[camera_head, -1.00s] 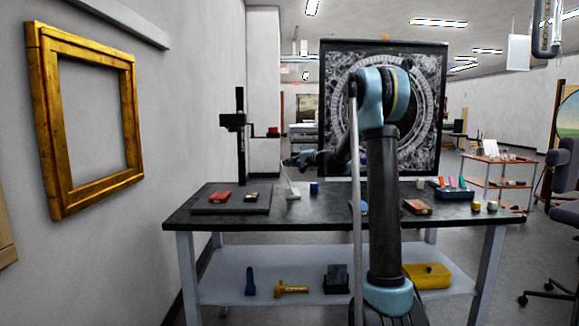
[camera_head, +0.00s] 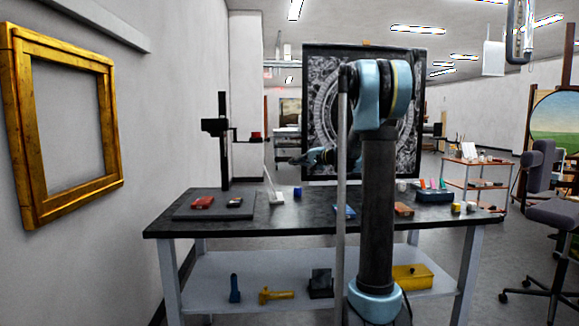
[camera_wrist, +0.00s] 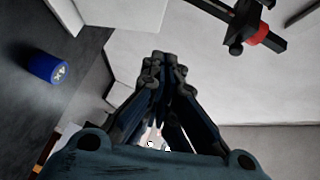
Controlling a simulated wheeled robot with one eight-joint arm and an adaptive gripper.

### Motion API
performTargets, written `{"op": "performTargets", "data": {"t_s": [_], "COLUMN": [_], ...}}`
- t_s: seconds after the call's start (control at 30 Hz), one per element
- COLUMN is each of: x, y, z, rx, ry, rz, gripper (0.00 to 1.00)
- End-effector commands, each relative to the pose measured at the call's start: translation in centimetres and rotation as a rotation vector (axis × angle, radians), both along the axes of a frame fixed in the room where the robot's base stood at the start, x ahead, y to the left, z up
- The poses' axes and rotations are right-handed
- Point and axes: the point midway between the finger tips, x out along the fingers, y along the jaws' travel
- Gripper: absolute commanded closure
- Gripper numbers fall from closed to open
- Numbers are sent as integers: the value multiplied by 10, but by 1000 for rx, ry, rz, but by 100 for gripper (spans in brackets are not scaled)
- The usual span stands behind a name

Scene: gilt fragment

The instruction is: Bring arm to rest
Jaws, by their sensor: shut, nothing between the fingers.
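My arm rises in front of the workbench (camera_head: 280,226) in the head view and bends over toward the left. My gripper (camera_head: 294,160) is above the back part of the bench, apart from the things on it. In the wrist view my gripper (camera_wrist: 163,60) has its fingers drawn together at the tips, with nothing between them. A blue cylinder marked "4x" (camera_wrist: 48,68) lies to the left of the fingers in the wrist view. It also shows on the bench in the head view (camera_head: 297,191).
A black stand (camera_head: 223,140) rises from the bench's left side. A gold frame (camera_head: 31,140) hangs on the left wall. A dark ornamented panel (camera_head: 322,80) stands behind my arm. A chair (camera_head: 556,215) is at right.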

Motion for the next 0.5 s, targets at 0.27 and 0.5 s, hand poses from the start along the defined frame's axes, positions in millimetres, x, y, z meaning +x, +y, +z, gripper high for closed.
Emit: {"op": "performTargets", "data": {"t_s": [0.27,0.5], "x": [-31,-114], "y": [1,12], "z": [-3,-30], "rx": [-56,-237], "ry": [11,54], "rz": [22,87], "gripper": [100,100]}}
